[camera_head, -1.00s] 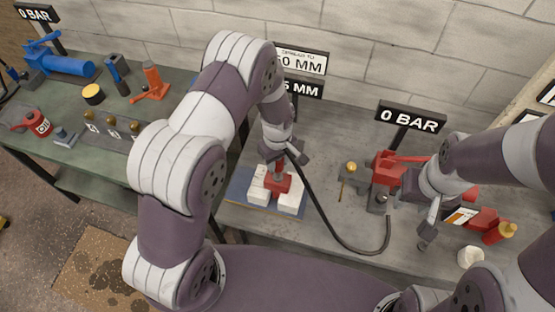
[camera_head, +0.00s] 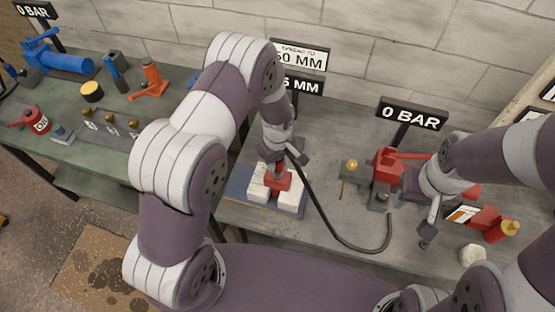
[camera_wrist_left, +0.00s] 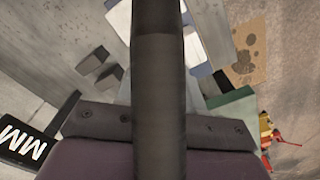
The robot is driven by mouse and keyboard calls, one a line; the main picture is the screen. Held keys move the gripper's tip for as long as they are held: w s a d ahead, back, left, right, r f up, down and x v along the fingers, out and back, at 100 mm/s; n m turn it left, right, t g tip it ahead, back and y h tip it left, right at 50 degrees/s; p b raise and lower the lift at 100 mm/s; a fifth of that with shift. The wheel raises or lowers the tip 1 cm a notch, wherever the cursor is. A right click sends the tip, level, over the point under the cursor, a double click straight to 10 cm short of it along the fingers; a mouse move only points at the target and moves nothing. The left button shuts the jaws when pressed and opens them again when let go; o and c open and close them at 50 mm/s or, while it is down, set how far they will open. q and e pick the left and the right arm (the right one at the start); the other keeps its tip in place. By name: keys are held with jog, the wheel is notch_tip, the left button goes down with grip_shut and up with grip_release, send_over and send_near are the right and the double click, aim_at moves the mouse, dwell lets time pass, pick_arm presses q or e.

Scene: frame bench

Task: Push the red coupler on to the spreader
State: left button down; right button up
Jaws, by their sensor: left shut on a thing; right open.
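My left gripper (camera_head: 277,160) is shut on the red coupler (camera_head: 280,170) at the end of a black hose (camera_head: 318,205). It points down over the red spreader (camera_head: 279,182), which sits between white blocks (camera_head: 258,188) on a blue mat (camera_head: 237,188). The coupler is right above the spreader; the jaws hide whether they touch. In the left wrist view a thick dark cylinder (camera_wrist_left: 158,90), probably the hose, hides the jaws' middle.
A black "0 BAR" sign (camera_head: 411,115) stands behind the pump. An "MM" sign (camera_head: 300,57) stands behind the spreader. The hose loops across the grey bench to the pump. A green bench (camera_head: 160,115) at left holds blue and orange tools. A white nut-like piece (camera_head: 473,255) lies at right.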

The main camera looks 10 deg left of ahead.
pick_arm(q)
jog(key=shift+f+b, duration=0.9)
jog(key=shift+f, duration=0.3)
jog(key=c, duration=0.6)
grip_release()
jog(key=shift+c, duration=0.2)
jog(key=shift+r, duration=0.15)
notch_tip(320, 180, up, 12)
jog(key=shift+r+b, duration=0.25)
jog(key=shift+b, duration=0.8)
